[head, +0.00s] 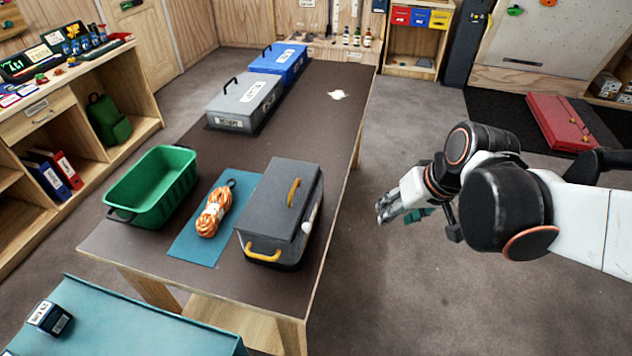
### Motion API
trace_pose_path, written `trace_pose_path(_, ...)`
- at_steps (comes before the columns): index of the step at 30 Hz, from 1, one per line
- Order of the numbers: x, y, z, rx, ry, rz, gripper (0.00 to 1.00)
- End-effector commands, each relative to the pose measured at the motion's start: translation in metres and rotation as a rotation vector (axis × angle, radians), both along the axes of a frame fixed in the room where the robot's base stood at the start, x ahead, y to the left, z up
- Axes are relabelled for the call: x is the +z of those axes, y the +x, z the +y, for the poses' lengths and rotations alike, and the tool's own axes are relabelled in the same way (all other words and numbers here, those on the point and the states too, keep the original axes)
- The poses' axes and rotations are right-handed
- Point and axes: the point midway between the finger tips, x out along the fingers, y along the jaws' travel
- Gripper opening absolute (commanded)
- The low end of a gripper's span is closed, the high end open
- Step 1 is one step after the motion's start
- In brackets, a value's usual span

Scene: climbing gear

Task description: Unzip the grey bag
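A dark grey bag (272,205), box-shaped with yellow handles on its top and near end, stands on the brown table (330,110) at its near right side. Its lid looks closed. A small pale piece shows on its right side, but I cannot make out the zip or its pull. My gripper (400,212) is in the air to the right of the table, well apart from the bag. Its fingers are small and seen from the side, so their opening is unclear. I see nothing held in them.
An orange rope coil (214,211) lies on a blue mat (195,246) left of the bag, beside a green crate (122,191). A grey labelled box (240,110) and a blue box (279,62) stand farther back. The floor right of the table is open.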

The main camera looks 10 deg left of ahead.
Motion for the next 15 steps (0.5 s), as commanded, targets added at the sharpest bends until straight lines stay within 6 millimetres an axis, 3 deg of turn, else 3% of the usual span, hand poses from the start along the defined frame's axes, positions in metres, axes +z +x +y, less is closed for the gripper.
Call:
trace_pose_path(2,0.007,0.013,0.019,0.049,0.016,0.027,0.38)
trace_pose_path(9,-0.003,0.031,0.062,0.169,0.057,0.094,0.38)
trace_pose_path(12,-0.005,0.024,0.107,0.295,0.093,0.09,0.38)
trace_pose_path(15,-0.007,0.02,0.129,0.358,0.114,0.089,0.38)
